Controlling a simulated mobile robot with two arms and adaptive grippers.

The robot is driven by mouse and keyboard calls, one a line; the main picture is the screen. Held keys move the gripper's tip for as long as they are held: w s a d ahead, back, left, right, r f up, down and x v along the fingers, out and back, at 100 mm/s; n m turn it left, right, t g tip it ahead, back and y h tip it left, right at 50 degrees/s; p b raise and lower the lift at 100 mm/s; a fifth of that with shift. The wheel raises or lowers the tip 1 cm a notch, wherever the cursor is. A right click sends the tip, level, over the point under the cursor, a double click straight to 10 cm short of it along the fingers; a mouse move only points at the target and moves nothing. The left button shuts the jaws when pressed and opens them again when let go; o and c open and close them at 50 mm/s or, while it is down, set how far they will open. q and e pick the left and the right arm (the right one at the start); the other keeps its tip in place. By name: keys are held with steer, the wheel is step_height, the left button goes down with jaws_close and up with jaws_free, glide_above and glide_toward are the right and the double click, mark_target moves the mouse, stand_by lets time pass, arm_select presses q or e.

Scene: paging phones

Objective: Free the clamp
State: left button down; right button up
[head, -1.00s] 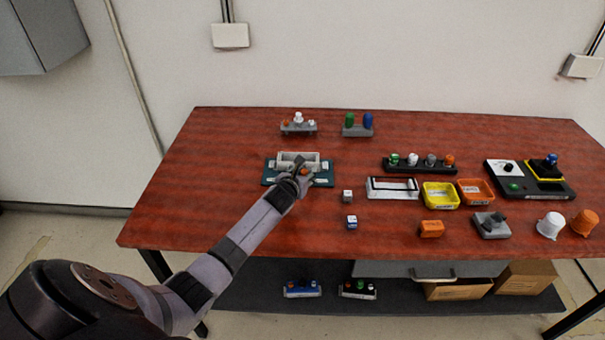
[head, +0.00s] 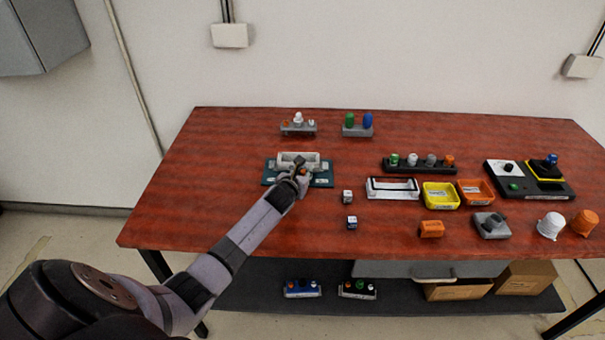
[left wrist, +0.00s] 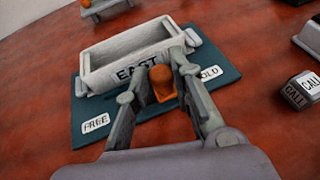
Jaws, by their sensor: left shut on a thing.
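The clamp is a teal base plate (head: 324,181) with a grey open-topped trough marked "EAST" (left wrist: 128,52) along its far side. An orange lever knob (left wrist: 163,82) stands in front of the trough, between a "FREE" label (left wrist: 95,123) at left and a partly hidden label ending in "OLD" (left wrist: 211,72) at right. The knob is nearer the right label. My left gripper (head: 301,170) is shut on the orange knob, with one finger on each side of it; it also shows in the left wrist view (left wrist: 160,84). My right gripper is not in view.
Two small white-faced cubes (head: 347,196) (head: 351,222) lie right of the clamp. Behind it stand two grey peg holders (head: 299,130) (head: 357,131). A white-framed tray (head: 393,194), a yellow bin (head: 440,202) and an orange bin (head: 476,199) stand further right. The table's left part is clear.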

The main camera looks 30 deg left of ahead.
arm_select(q)
steer(key=s+a, duration=0.1)
steer(key=s+a+p, duration=0.1)
steer(key=a, duration=0.1)
steer(key=shift+s+a+r+p, duration=0.1)
steer(key=shift+a+r+p, duration=0.05)
steer(key=shift+a+p, duration=0.15)
steer(key=shift+s+a, duration=0.15)
steer(key=shift+a, duration=0.2)
steer(key=c, duration=1.8)
jaws_free()
steer(key=o, duration=0.4)
steer(key=shift+s+a, duration=0.1)
